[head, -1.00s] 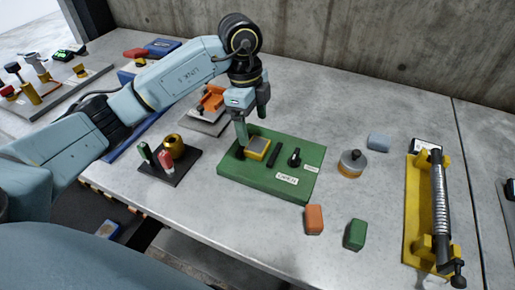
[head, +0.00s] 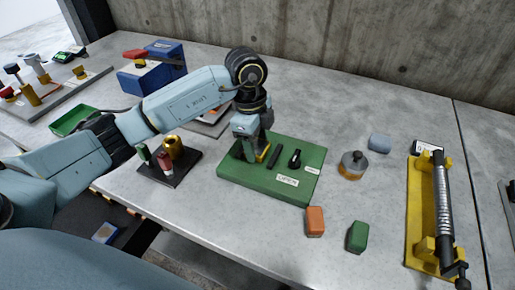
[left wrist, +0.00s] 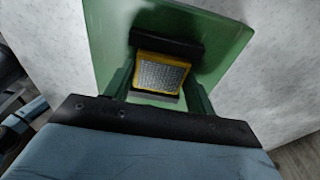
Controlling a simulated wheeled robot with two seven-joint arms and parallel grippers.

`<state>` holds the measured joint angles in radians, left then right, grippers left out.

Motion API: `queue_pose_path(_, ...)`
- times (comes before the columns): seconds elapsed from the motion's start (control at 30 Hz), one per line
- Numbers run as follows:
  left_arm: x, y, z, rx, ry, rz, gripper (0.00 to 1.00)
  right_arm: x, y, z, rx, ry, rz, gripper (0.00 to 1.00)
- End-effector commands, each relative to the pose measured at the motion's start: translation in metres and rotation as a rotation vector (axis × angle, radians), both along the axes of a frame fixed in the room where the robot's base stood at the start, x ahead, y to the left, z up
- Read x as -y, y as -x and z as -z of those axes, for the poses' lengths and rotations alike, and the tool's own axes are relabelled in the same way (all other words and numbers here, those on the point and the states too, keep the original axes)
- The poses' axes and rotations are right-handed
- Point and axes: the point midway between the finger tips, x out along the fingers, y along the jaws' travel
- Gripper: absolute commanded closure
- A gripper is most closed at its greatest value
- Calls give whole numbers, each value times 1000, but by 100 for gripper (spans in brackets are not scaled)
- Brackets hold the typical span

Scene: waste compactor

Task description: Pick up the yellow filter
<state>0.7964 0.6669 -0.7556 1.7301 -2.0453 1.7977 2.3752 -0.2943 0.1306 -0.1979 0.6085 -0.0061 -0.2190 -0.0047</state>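The yellow filter (left wrist: 163,74), a small yellow-framed block with a grey mesh face, is at the left part of the green board (head: 233,180). In the head view my left gripper (head: 256,153) points down over it and hides most of it. A yellow edge shows beside the fingers. In the left wrist view the two fingers stand apart, one on each side of the filter, very close to its sides. I see no clear grip, and whether they touch it is hard to tell. My right gripper is not in view.
On the board are a black bar (head: 274,155) and a black knob (head: 295,158). A dark tray (head: 184,177) with small parts stands to the left. Orange (head: 315,221) and green (head: 357,236) blocks lie in front. A yellow fixture (head: 420,215) is at right.

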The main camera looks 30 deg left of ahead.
Motion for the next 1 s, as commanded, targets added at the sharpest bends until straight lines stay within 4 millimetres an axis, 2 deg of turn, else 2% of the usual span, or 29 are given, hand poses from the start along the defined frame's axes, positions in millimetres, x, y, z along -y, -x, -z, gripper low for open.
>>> queue_pose_path(0.03,0,0,0,0,0,0,51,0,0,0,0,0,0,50)
queue_pose_path(0.17,0,0,0,0,0,0,68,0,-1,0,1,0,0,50)
queue_pose_path(0.47,0,0,-6,2,0,0,70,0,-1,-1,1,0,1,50)
queue_pose_path(0.57,0,-1,-21,4,2,1,70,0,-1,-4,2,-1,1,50)
queue_pose_path(0.8,0,-1,-70,4,1,0,70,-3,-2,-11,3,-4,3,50)
queue_pose_path(1.0,0,-1,-96,2,1,28,70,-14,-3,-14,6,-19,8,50)
